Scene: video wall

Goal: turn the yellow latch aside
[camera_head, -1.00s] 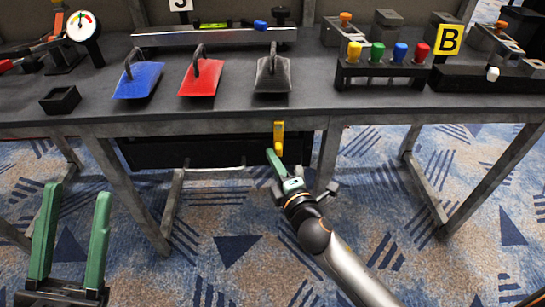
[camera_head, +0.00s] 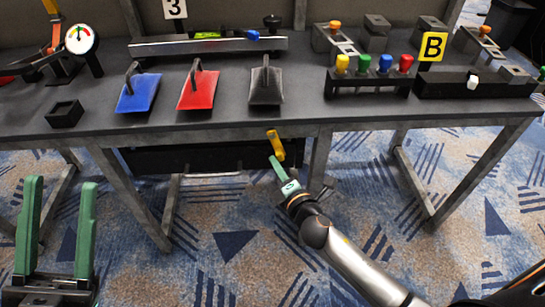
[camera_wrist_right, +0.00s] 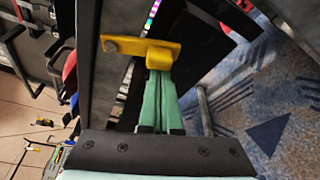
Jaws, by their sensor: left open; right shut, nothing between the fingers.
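The yellow latch (camera_head: 275,146) is on the table's front edge, at the right end of the black drawer (camera_head: 180,158). It is tilted, with its lower end toward the right. My left gripper (camera_head: 59,181) is open and empty at the lower left, in front of the table and far from the latch.
The table (camera_head: 225,122) carries blue (camera_head: 137,95), red (camera_head: 196,92) and black (camera_head: 265,88) handled plates above the drawer. A rack with coloured knobs (camera_head: 365,84) stands to their right. A table leg (camera_head: 317,160) is just right of the latch. Carpeted floor in front is free.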

